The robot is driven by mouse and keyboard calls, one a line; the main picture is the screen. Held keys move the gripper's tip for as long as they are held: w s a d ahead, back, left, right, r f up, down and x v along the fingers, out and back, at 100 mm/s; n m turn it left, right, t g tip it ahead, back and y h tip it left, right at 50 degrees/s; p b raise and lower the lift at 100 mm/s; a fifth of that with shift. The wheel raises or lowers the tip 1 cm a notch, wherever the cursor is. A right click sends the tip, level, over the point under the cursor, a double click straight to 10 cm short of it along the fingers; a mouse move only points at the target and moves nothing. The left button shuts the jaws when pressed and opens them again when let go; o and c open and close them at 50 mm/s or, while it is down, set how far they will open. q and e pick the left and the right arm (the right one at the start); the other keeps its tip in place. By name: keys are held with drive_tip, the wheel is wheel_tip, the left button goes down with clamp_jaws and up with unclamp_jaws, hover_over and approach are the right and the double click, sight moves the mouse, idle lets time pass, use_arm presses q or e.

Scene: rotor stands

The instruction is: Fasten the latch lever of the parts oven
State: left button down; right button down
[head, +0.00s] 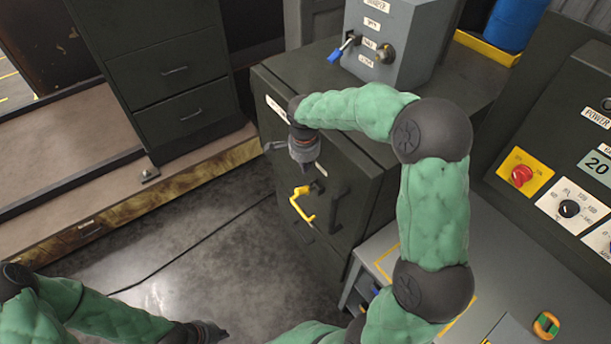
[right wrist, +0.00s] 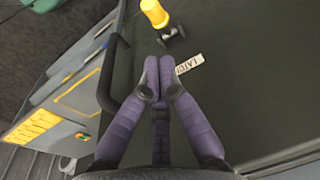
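The parts oven (head: 360,215) is a dark green cabinet with its door facing left, and the door looks closed. Its yellow latch lever (head: 303,203) is on the door front, with a bent grip. The lever's yellow end also shows at the top of the right wrist view (right wrist: 154,12), near a white latch label (right wrist: 190,64). My right gripper (head: 304,160) is above the lever and apart from it. In the right wrist view its purple fingers (right wrist: 158,78) are together with nothing between them. My left gripper (head: 207,332) is low at the bottom edge, far from the oven; its fingers are unclear.
A dark door handle (head: 338,207) stands out right of the lever. A grey control box (head: 400,45) with a blue-handled switch sits on the oven. A workbench with a control panel (head: 570,180) is at right. Dark drawers (head: 165,85) stand at left, with open floor between.

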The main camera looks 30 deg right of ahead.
sight(306, 187)
idle(0.3)
drive_tip(key=f, duration=0.6)
drive_tip(key=w+d+f, duration=0.1)
drive_tip(key=f, duration=0.3)
drive_tip(key=shift+w, duration=0.1)
